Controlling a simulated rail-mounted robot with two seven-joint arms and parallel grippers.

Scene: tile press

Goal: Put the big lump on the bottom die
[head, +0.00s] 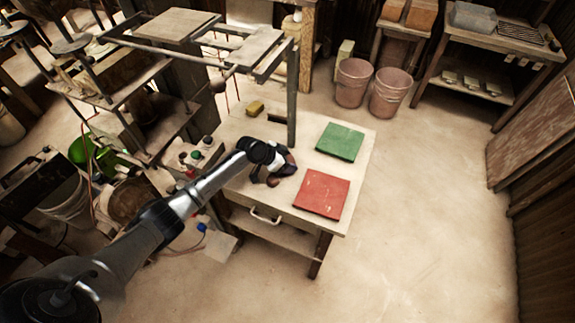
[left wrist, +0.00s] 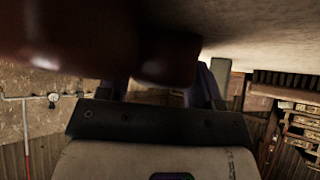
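In the head view a dark reddish-brown lump (head: 288,162) is on the worktable, partly hidden by my left gripper (head: 272,172). My left gripper is low over the table, right at the lump. In the left wrist view a blurred reddish-brown mass (left wrist: 70,40) fills the upper left, very near the camera. The fingers of my left gripper (left wrist: 165,88) stand apart there, but the mass covers their tips. I cannot tell whether they clamp it. I cannot pick out the bottom die for certain. My right gripper is not in view.
The worktable (head: 262,187) carries a red square (head: 322,194), a green square (head: 340,142) and a yellow sponge-like block (head: 255,108). A metal frame (head: 292,95) rises at its back left. Small bottles (head: 196,155) stand at its left. Two buckets (head: 353,82) (head: 391,92) stand behind. The floor right is clear.

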